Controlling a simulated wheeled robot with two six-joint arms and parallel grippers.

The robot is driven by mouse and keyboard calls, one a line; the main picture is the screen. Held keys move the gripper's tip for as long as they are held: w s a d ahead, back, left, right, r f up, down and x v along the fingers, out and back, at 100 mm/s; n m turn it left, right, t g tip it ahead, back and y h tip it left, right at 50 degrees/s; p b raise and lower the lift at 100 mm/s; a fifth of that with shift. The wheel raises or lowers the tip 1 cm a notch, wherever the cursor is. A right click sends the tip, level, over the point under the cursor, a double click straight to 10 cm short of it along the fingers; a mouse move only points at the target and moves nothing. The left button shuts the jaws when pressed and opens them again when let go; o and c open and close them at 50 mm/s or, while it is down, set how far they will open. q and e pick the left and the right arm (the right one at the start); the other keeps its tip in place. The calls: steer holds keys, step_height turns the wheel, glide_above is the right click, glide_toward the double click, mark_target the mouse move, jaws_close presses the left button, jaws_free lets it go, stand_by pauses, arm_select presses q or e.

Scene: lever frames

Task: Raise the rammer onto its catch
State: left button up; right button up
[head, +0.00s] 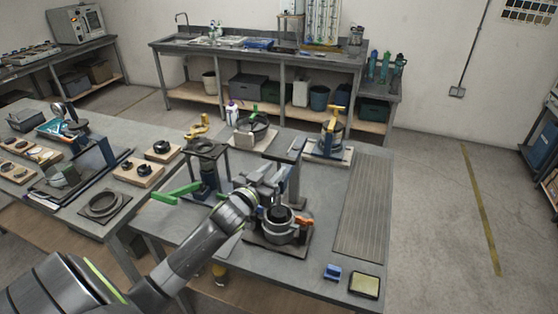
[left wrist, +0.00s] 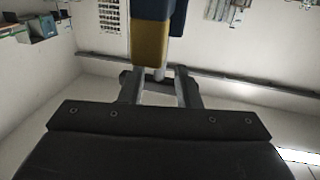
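A lever frame with a grey post and a blue-grey head (head: 287,152) stands on the front table. At its foot is a round grey pot (head: 279,232) with a dark cylinder (head: 278,213) in its mouth and an orange clamp (head: 303,221) at its side. I cannot tell which part is the rammer, and no catch can be made out. My left gripper (head: 266,172) is beside the post, above the pot. In the left wrist view its fingers (left wrist: 160,84) stand apart, with a blue and yellow part (left wrist: 151,40) beyond them. My right gripper is not in view.
A frame with a green lever (head: 177,193) stands left of the pot. A yellow-levered device (head: 334,130) stands behind. A small blue block (head: 332,272) and a yellowish pad (head: 364,285) lie at the front right. The ribbed mat (head: 362,205) is clear.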

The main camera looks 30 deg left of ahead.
mark_target(278, 166)
arm_select(q)
steer(key=shift+w+a+p, duration=0.1)
steer(key=shift+w+p, duration=0.35)
steer(key=shift+w, duration=1.35)
jaws_close()
